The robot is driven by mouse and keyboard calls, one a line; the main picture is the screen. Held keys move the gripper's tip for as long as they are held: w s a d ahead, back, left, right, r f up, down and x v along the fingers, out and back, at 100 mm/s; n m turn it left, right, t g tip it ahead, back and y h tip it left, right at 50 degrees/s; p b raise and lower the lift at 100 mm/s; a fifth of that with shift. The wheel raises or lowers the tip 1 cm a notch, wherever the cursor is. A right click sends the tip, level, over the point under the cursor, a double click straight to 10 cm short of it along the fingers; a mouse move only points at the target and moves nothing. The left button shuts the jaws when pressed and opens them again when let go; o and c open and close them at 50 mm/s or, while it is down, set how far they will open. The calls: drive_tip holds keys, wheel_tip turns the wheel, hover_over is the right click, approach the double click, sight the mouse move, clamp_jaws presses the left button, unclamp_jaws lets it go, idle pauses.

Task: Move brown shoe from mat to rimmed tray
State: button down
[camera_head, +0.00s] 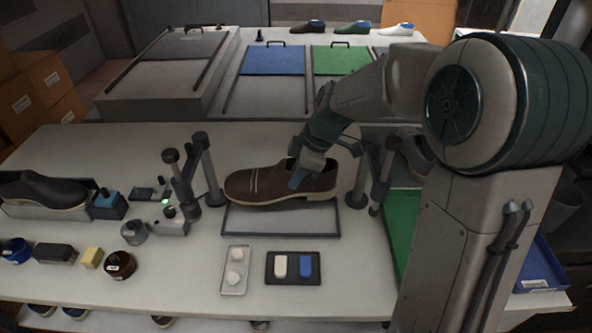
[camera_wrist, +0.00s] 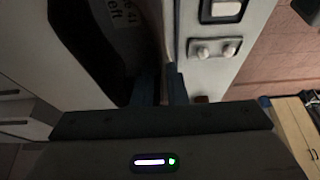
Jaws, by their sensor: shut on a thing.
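The brown shoe (camera_head: 253,186) has pale stitching and a light sole, its toe pointing left in the head view. My gripper (camera_head: 297,178) comes down from above and is shut on the shoe's upper edge near the opening. In the wrist view, the blue fingers (camera_wrist: 162,88) pinch the shoe's wall, beside the dark opening with a printed label inside (camera_wrist: 118,12). The shoe is over a grey, dark-rimmed rectangle (camera_head: 282,236); I cannot tell whether it touches it. A green mat-like surface (camera_head: 402,222) lies to the right, partly hidden by my arm.
Dark post fixtures stand left (camera_head: 207,170) and right (camera_head: 378,183) of the shoe. A black shoe (camera_head: 42,190) sits at far left. A small tray (camera_head: 235,284) and a black holder (camera_head: 292,281) lie in front. A blue tray (camera_head: 541,284) is at lower right.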

drive_tip(key=shift+f+b, duration=4.45)
drive_tip(key=shift+f, duration=0.8)
drive_tip(key=shift+f, duration=0.15)
drive_tip(key=c, duration=1.4)
unclamp_jaws()
drive_tip(key=shift+o, duration=0.2)
drive_tip(key=shift+d, duration=0.1)
